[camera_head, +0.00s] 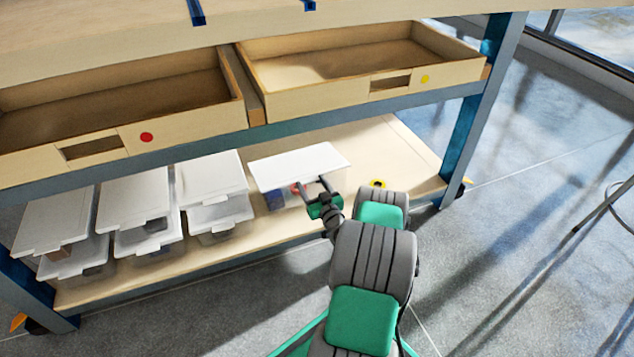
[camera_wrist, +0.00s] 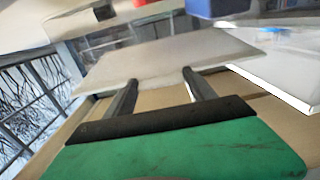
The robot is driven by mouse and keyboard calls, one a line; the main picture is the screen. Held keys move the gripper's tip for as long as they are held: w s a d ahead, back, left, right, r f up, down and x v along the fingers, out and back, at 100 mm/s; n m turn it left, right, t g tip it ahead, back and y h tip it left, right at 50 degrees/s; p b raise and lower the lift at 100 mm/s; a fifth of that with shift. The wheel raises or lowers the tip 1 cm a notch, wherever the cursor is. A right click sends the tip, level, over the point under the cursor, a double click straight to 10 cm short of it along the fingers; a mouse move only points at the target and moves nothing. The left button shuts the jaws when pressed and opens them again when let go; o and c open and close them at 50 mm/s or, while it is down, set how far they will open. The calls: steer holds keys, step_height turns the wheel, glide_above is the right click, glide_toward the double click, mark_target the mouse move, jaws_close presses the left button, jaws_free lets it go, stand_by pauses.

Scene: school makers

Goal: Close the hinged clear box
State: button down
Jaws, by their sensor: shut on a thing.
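The hinged clear box (camera_head: 275,199) stands on the lower shelf, right of the other boxes in the head view. Its white lid (camera_head: 300,163) lies over the box; I cannot tell whether it is fully down. Red and blue contents show below it. My gripper (camera_head: 311,184) is at the lid's front edge, shut on the lid. In the wrist view the lid is a pale panel (camera_wrist: 175,58), and the two fingers of my gripper (camera_wrist: 158,78) meet its near edge. The fingers hide part of the box front.
Several lidded clear boxes (camera_head: 135,188) stand stacked to the left on the lower shelf (camera_head: 412,160). Two open wooden drawers (camera_head: 330,92) hang above. A blue post (camera_head: 465,135) stands at the right. A yellow and black disc (camera_head: 377,183) lies on the shelf behind my wrist.

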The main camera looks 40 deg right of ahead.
steer(key=shift+f, duration=0.15)
steer(key=shift+c, duration=1.6)
jaws_free()
steer(key=shift+d, duration=0.1)
steer(key=p+v, duration=0.2)
steer(key=v, duration=0.5)
steer(key=shift+s, duration=0.4)
steer(key=shift+a, duration=0.25)
